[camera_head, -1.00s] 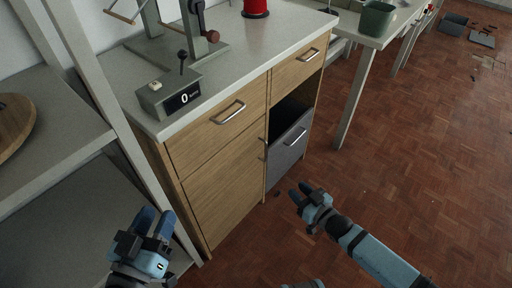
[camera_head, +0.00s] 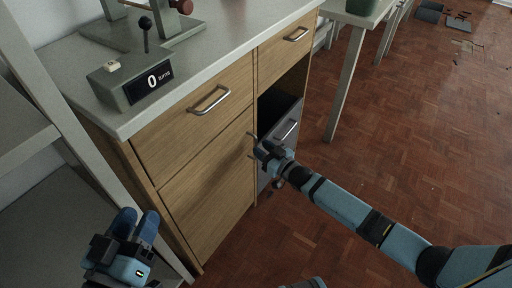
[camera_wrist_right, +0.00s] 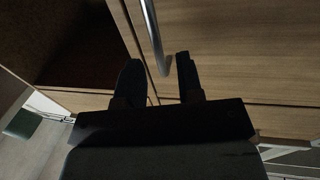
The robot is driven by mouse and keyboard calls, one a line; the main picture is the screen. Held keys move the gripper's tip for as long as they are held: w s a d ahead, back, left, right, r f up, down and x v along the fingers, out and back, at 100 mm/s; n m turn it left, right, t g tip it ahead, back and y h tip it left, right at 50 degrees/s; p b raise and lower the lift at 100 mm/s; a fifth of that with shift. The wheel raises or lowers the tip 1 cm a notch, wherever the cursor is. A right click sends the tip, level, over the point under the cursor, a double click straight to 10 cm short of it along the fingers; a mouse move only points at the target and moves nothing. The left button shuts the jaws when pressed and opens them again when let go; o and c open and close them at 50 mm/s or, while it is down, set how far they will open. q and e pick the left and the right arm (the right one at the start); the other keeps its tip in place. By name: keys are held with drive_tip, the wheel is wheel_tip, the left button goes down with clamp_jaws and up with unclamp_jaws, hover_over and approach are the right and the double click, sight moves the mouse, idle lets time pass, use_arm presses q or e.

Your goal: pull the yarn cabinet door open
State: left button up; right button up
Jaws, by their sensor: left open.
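The yarn cabinet door (camera_head: 210,195) is the wooden panel below the left drawer, and it looks closed. Its metal handle (camera_head: 250,138) is near the door's right edge, partly hidden by my right gripper. My right gripper (camera_head: 262,146) is at this handle. In the right wrist view the handle (camera_wrist_right: 152,35) runs down between the two dark fingers of the right gripper (camera_wrist_right: 160,75), with gaps visible beside it, so the gripper is open around it. My left gripper (camera_head: 138,220) is open and empty at the lower left, away from the door.
A grey drawer front (camera_head: 287,130) is beside the door under an open dark recess. Drawer handles (camera_head: 210,100) stick out above. A grey shelf (camera_head: 25,140) stands left.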

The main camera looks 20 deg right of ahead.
sight(256, 159)
drive_tip(key=shift+b+x, duration=0.4)
drive_tip(key=shift+x, duration=1.3)
drive_tip(key=shift+d, duration=0.1)
clamp_jaws()
drive_tip(key=shift+s, duration=0.1)
